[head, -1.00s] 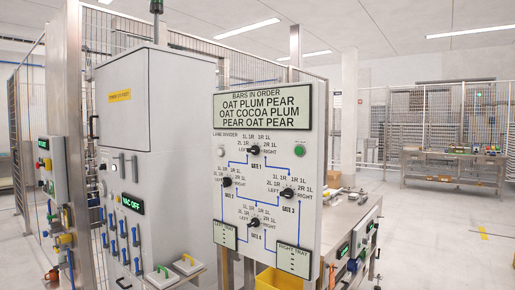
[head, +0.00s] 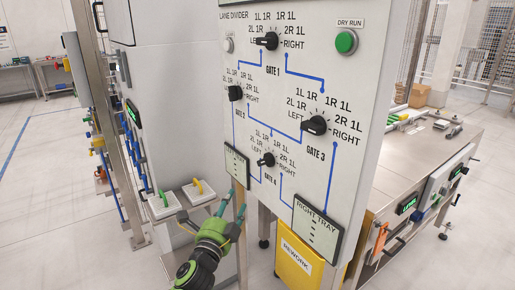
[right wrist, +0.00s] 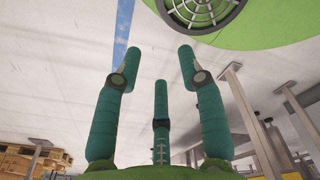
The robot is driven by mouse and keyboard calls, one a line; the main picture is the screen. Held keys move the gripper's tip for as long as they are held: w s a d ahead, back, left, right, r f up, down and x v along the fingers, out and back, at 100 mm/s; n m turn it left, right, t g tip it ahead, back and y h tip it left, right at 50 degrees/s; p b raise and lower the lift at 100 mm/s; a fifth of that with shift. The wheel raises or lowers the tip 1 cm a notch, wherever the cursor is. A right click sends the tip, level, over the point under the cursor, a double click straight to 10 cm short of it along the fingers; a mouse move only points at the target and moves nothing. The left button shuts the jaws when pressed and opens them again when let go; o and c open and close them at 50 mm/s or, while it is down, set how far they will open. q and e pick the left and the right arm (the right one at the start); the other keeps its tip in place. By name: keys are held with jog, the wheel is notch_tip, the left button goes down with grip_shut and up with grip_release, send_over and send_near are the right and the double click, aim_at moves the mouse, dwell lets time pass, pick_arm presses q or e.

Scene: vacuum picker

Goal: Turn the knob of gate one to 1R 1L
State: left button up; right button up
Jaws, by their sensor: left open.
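The gate 1 knob (head: 267,41) is a round black knob near the top of the white lane-divider panel (head: 378,100). Labels LEFT, 2L 1R, 1L 1R, 1R 1L, 2R 1L and RIGHT fan around it. Its pale mark appears to face left, toward LEFT; the exact setting is hard to read. My left gripper (head: 231,207) is open and empty, low in front of the panel's lower left edge, well below the knob. My right gripper (right wrist: 155,75) shows in the right wrist view with its teal fingers spread, open and empty.
Similar knobs for gate 2 (head: 235,93), gate 3 (head: 315,125) and gate 4 (head: 266,160) sit lower on the panel. A green DRY RUN button (head: 346,41) is at upper right. A yellow REWORK bin (head: 292,252) stands below. A steel bench (head: 400,180) is right.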

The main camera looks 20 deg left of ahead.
aim_at(261, 40)
pick_arm(q)
jog(key=s+d+r+m+g+h, duration=0.1)
jog(key=d+r+m+h, duration=0.3)
jog(key=r+m+h, duration=0.85)
jog(key=d+r+m+g+h, duration=0.1)
jog(key=d+r+m+h, duration=0.35)
jog(key=r+m, duration=1.4)
jog(key=s+a+r+m+g+y, duration=0.1)
jog(key=a+r+m+g+y, duration=0.35)
jog(key=r+m, duration=0.75)
jog(key=shift+m+t+y, duration=0.45)
jog(key=shift+m+t, duration=0.3)
jog(key=shift+m, duration=0.05)
jog(key=w, duration=0.1)
jog(key=w+d+f+p, duration=0.1)
jog(key=w+f+p, duration=0.1)
jog(key=w, duration=0.1)
jog(key=shift+d, duration=0.25)
jog(key=shift+w+d+f, duration=0.15)
jog(key=shift+w+d, duration=0.25)
jog(key=shift+w, duration=0.05)
pick_arm(e)
jog(key=shift+s+a+r, duration=0.2)
jog(key=shift+s+r, duration=0.15)
jog(key=shift+r, duration=0.25)
jog(key=shift+s+a+r, duration=0.2)
jog(key=shift+s+r, duration=0.1)
jog(key=shift+r, duration=0.3)
pick_arm(q)
grip_shut()
